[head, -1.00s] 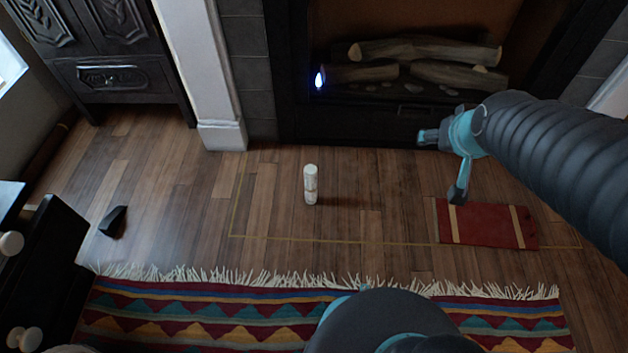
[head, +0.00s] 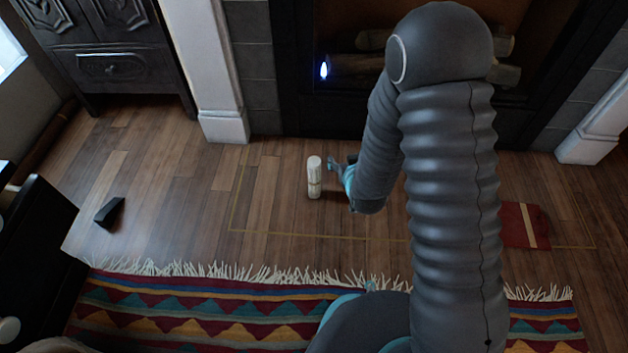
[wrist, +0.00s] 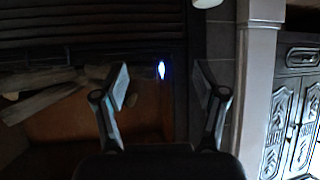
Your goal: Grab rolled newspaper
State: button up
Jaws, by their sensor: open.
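The rolled newspaper (head: 314,178) is a small off-white cylinder with a band around its middle. It stands upright on the wooden floor in front of the fireplace in the head view. My gripper (head: 339,183) is just to its right, with its fingers partly hidden by my arm. In the wrist view my gripper (wrist: 165,95) is open, with nothing between its two fingers. A pale rounded end at the top edge of that view looks like the newspaper (wrist: 207,3), mostly cut off. I cannot tell whether a finger touches it.
The fireplace (head: 300,115) with logs and a blue light is behind. A red item (head: 522,226) with a tan band lies on the right, partly hidden by my arm. A small black object (head: 109,212) lies on the left. A fringed striped rug (head: 190,310) is in front.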

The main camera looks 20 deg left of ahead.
jog(key=n+y+b, duration=0.1)
jog(key=y+b, duration=0.1)
send_near(316, 177)
jog(key=s, duration=0.2)
jog(key=shift+t, duration=0.4)
jog(key=x, duration=0.9)
jog(key=b+x, duration=0.1)
jog(key=x, duration=0.3)
jog(key=shift+w+d+f, duration=0.1)
jog(key=shift+w+d, duration=0.05)
jog(key=shift+w, duration=0.3)
jog(key=c, duration=1.3)
